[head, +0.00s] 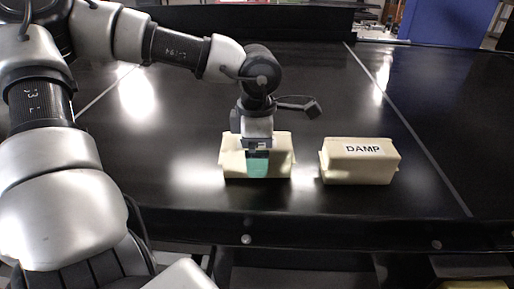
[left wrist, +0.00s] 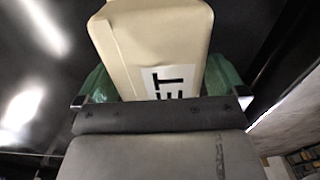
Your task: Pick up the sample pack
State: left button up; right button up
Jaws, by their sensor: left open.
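A cream pack (head: 231,163) stands on the black conveyor, partly hidden by my left gripper (head: 258,165). It fills the upper middle of the left wrist view (left wrist: 150,40), where the letters "ET" show on its white label and the rest is hidden. My left gripper is open, pointing down, with its green fingers on either side of this pack in the left wrist view; contact cannot be told. A second cream pack (head: 355,172), labelled "DAMP", lies just to the right, apart from the gripper. My right gripper is not in view.
The black conveyor surface (head: 330,90) is mostly clear behind and beside the packs. Its front edge (head: 340,228) lies a little in front of them. A thin pale line (head: 420,140) runs along the belt at right. A blue panel (head: 450,20) stands at the back right.

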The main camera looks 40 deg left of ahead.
pick_arm(q)
jog(key=shift+f, duration=0.4)
jog(key=shift+c, duration=0.3)
jog(key=c, duration=1.2)
jog(key=shift+r, duration=0.2)
